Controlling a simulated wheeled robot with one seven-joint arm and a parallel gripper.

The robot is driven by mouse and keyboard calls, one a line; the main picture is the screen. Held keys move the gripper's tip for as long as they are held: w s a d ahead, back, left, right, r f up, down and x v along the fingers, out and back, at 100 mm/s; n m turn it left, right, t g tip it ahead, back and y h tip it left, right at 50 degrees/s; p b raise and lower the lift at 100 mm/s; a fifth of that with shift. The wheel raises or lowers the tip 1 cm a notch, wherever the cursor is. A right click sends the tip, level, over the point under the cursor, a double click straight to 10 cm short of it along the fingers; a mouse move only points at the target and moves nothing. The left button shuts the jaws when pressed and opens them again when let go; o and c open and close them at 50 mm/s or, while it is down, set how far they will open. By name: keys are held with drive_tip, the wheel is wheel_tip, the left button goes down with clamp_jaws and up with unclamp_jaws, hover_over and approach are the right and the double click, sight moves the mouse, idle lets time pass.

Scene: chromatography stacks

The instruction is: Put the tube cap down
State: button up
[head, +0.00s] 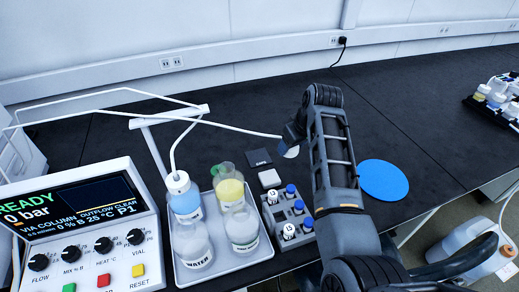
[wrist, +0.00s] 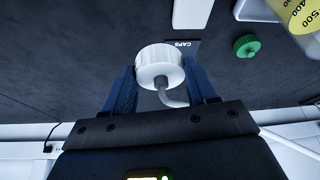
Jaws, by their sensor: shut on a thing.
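The white tube cap (wrist: 160,62) is between the blue fingers of my gripper (wrist: 161,75) in the wrist view, with a bent grey tube at its centre. In the head view the cap (head: 292,152) shows as a small pale patch by my gripper (head: 290,142), partly hidden by the arm. It is to the right of the dark pad marked CAPS (head: 258,158), apart from it. That pad also shows in the wrist view (wrist: 182,43), partly hidden behind the cap. A green cap (wrist: 247,47) lies on the bench; its height above the bench is unclear.
A tray (head: 226,264) holds several bottles, including an open yellow one (head: 230,188) and a blue one (head: 184,201) with a tubed cap. A vial rack (head: 291,232) stands beside it. A blue disc (head: 384,180) lies right of my arm. The bench behind is clear.

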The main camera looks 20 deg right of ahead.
drive_tip(key=shift+w+d, duration=0.15)
drive_tip(key=shift+w, duration=0.1)
drive_tip(key=shift+w+f, duration=0.15)
drive_tip(key=shift+w, duration=0.15)
drive_tip(key=w+a+f+b, duration=0.1)
drive_tip(key=w+f+b, duration=0.1)
drive_tip(key=b, duration=0.2)
drive_tip(key=w+a+f+b, duration=0.2)
drive_tip(key=w+b, duration=0.1)
drive_tip(key=b, duration=0.1)
drive_tip(key=w+a+f+b, duration=0.2)
drive_tip(key=w+b, duration=0.1)
drive_tip(key=b, duration=0.2)
drive_tip(key=shift+a+f, duration=0.15)
drive_tip(key=shift+a, duration=0.1)
drive_tip(key=shift+w+a+f+b, duration=0.25)
drive_tip(key=shift+w+a+b, duration=0.2)
drive_tip(key=shift+w+b, duration=0.45)
drive_tip(key=f+b, duration=0.4)
drive_tip(key=shift+s, duration=0.2)
drive_tip(key=shift+r, duration=0.1)
drive_tip(key=o, duration=1.1)
